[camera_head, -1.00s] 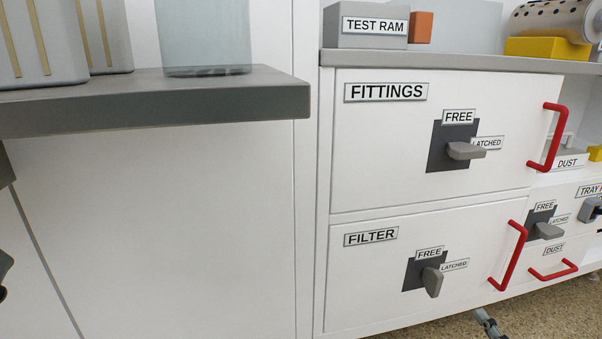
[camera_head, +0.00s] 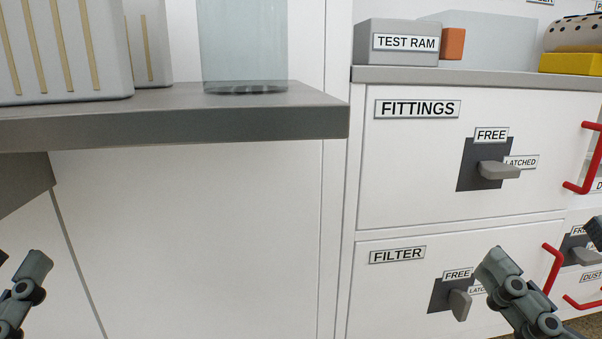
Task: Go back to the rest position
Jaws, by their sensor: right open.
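My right gripper (camera_head: 545,249) is at the lower right, in front of the FILTER drawer and its red handle. Its two grey fingers are spread apart with nothing between them. My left gripper (camera_head: 20,262) is at the lower left edge, below the grey shelf. One finger shows and the rest is mostly cut off, so I cannot tell its opening. Both grippers look apart from the furniture. The rest position itself is not marked in view.
A grey shelf (camera_head: 200,124) at upper left carries a clear cylinder (camera_head: 243,45) and pale ribbed blocks (camera_head: 62,50). At right stand the FITTINGS drawer (camera_head: 420,165) and FILTER drawer (camera_head: 390,295), with grey levers and red handles. TEST RAM box (camera_head: 385,55) sits above.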

